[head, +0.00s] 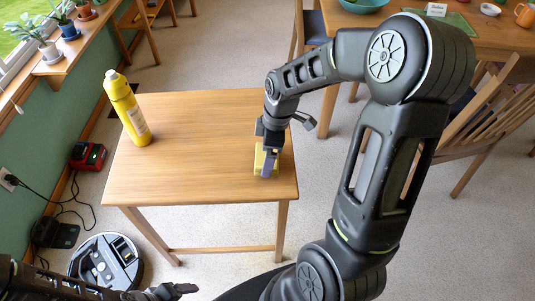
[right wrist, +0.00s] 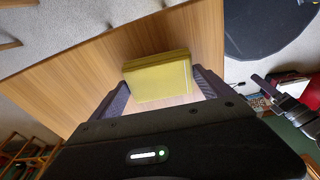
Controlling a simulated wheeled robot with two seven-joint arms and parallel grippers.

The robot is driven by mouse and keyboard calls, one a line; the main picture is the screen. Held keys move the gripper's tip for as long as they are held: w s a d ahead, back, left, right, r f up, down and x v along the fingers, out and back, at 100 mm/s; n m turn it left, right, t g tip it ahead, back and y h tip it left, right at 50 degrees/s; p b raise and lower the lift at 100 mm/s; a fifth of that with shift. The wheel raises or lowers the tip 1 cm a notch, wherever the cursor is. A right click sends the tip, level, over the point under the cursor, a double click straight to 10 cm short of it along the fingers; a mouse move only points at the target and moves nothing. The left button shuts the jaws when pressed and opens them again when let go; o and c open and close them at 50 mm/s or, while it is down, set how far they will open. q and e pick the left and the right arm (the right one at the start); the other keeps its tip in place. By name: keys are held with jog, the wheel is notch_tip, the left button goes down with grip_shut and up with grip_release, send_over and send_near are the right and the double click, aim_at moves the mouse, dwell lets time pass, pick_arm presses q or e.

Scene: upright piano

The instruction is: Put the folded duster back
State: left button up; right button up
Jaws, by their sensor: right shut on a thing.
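The folded duster is a flat yellow pad. It shows in the right wrist view (right wrist: 158,78) between the two fingers of my right gripper (right wrist: 162,92). In the head view the duster (head: 259,160) is partly hidden by my right gripper (head: 267,162), which points down at the right side of the small wooden table (head: 190,180). The gripper is shut on the duster. I cannot tell whether the duster touches the tabletop. My left gripper (head: 172,290) is low at the bottom left, away from the table; its jaw opening is unclear.
A yellow bottle (head: 127,110) stands on the table's left side. The middle of the tabletop is clear. A robot vacuum (head: 106,262) and a red device (head: 88,156) are on the floor at left. A dining table (head: 470,35) and chair (head: 490,125) stand at right.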

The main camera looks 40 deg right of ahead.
jog(key=shift+f, duration=0.45)
jog(key=shift+f, duration=0.1)
jog(key=o, duration=1.1)
jog(key=shift+c, duration=0.2)
notch_tip(320, 180, up, 12)
jog(key=s+d+p, duration=0.1)
jog(key=shift+d, duration=0.2)
